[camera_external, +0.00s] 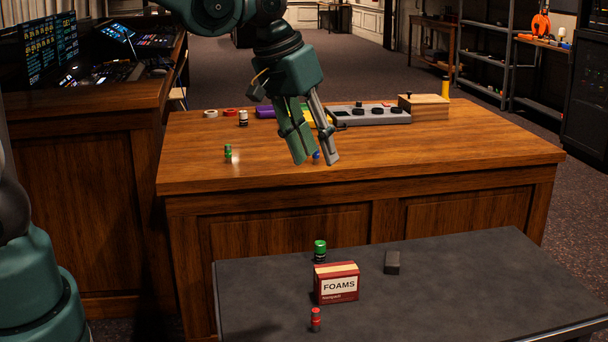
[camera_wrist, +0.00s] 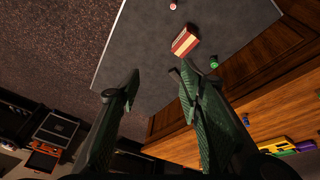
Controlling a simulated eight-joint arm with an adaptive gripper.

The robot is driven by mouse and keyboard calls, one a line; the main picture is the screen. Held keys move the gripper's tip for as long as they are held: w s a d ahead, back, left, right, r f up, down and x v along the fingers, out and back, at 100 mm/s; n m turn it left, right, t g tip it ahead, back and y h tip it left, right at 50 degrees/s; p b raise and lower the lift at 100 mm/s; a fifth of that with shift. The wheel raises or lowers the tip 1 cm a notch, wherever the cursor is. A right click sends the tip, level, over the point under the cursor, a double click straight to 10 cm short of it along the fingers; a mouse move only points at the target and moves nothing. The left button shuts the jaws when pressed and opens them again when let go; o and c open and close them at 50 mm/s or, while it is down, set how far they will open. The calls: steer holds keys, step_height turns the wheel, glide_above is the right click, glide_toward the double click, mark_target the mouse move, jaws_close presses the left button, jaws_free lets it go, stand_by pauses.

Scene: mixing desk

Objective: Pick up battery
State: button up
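Several small battery-like cylinders are in view, and I cannot tell which one the task means. A green one (camera_external: 320,251) and a red one (camera_external: 315,320) stand on the dark table. The green one also shows in the wrist view (camera_wrist: 214,63). Another green one (camera_external: 228,151) and a white-and-black one (camera_external: 243,118) stand on the wooden desk.
The wooden desk (camera_external: 440,155) carries a grey panel with black knobs (camera_external: 370,114), a wooden box (camera_external: 424,107) and tape rolls (camera_external: 210,114). The desk's right front is clear.

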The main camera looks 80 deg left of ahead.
steer(key=w+a+f+n+g, duration=0.1)
steer(key=w+a+f+n, duration=0.1)
steer(key=w+a+f, duration=0.4)
steer(key=n+g+h+b, duration=0.1)
steer(key=n+g+b, duration=0.15)
steer(key=n, duration=0.45)
glide_above(320, 242)
steer(key=f, duration=2.6)
steer(key=shift+d+f+p, duration=0.1)
steer(key=shift+d+p, duration=0.25)
steer(key=shift+p, duration=0.05)
steer(key=shift+a+f, duration=0.3)
steer(key=shift+f, duration=0.25)
steer(key=shift+f+b, duration=0.3)
steer(key=shift+f, duration=0.95)
steer(key=shift+f, duration=0.15)
steer(key=shift+f+b, duration=0.9)
steer(key=shift+f, duration=1.55)
